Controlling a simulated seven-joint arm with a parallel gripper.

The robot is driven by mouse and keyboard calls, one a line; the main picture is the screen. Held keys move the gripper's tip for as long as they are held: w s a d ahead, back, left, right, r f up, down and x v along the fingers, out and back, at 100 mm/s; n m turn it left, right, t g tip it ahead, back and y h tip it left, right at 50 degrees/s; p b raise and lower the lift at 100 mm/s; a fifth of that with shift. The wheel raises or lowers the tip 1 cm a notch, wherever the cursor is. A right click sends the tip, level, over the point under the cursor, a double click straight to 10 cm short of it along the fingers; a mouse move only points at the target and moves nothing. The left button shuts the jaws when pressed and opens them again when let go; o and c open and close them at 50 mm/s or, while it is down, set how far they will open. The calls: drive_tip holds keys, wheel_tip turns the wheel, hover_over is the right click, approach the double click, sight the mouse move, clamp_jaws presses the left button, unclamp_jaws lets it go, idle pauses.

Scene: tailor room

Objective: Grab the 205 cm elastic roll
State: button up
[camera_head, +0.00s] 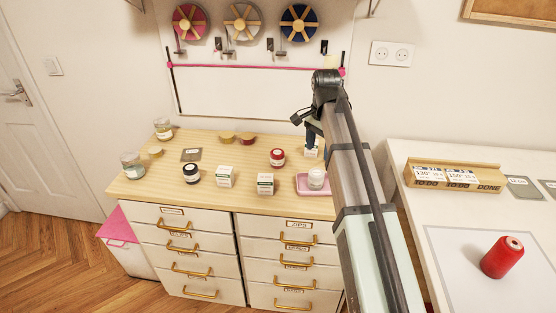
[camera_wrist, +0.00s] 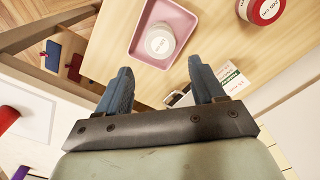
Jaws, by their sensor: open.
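A red roll (camera_head: 277,157) with a white label stands on the wooden dresser top (camera_head: 225,203). It also shows in the wrist view (camera_wrist: 264,9), cut by the top edge; its label seems to read 205 cm, upside down. A white roll (camera_head: 316,178) sits in a pink tray (camera_head: 303,190), and this roll also shows in the wrist view (camera_wrist: 160,40) with unclear print. My gripper (camera_wrist: 158,68) is open and empty, pointing toward the dresser. The pink tray lies beyond its fingertips, and the red roll is up and right of them.
White-and-green boxes (camera_head: 265,184), a black-lidded jar (camera_head: 191,173) and several small jars stand on the dresser. A white-green box (camera_wrist: 232,80) shows beside my right finger. A red spool (camera_head: 502,257) stands on the right table. Ribbon reels (camera_head: 242,22) hang on the wall.

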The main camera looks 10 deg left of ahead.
drive_tip(key=shift+o, duration=1.1)
drive_tip(key=m, duration=1.1)
hover_over(276, 152)
drive_tip(key=f, duration=0.6)
drive_tip(key=shift+s+f, duration=0.2)
drive_tip(key=shift+s, duration=0.15)
drive_tip(key=shift+w+f, duration=0.2)
drive_tip(key=shift+f, duration=1.45)
drive_tip(key=shift+w+f, duration=0.15)
drive_tip(key=shift+f, duration=1.5)
drive_tip(key=shift+c, duration=0.4)
